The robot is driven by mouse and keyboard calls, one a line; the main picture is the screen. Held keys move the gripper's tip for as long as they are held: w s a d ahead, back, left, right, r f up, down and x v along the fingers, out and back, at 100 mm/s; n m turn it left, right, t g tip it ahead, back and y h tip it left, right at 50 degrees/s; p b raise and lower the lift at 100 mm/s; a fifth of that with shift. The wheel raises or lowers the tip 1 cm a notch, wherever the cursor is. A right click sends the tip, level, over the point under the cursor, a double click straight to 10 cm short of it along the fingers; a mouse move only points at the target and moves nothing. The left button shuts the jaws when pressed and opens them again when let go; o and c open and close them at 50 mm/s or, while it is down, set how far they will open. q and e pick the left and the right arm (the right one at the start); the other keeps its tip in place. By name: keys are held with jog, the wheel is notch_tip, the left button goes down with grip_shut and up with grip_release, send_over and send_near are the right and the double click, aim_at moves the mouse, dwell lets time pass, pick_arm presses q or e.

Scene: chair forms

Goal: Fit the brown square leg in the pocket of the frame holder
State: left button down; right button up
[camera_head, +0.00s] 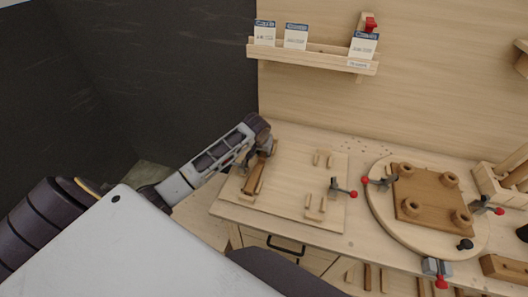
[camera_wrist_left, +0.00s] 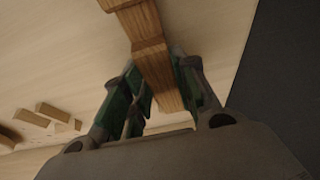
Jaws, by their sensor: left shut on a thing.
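The brown square leg (camera_head: 254,179) is at the left end of the pale board with small wooden blocks, which looks like the frame holder (camera_head: 290,182). My left gripper (camera_head: 262,152) is shut on the leg near its far end. In the left wrist view the leg (camera_wrist_left: 149,38) runs up from between the fingers of my left gripper (camera_wrist_left: 160,80). I cannot tell whether the leg touches the board or sits in a pocket. The gripper hides part of the leg. My right gripper is not in view.
A red-tipped clamp (camera_head: 341,190) stands at the board's right side. Further right, a round turntable (camera_head: 383,215) carries a brown seat plate (camera_head: 432,196) with several rings, with clamps around it. A shelf with cards (camera_head: 312,60) hangs on the back wall. Drawers are below the bench.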

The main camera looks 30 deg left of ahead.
pick_arm(q)
jog(key=shift+f, duration=0.15)
jog(key=c, duration=1.1)
grip_release()
jog(key=shift+o, duration=0.2)
jog(key=v, duration=1.2)
jog(key=shift+f, duration=0.15)
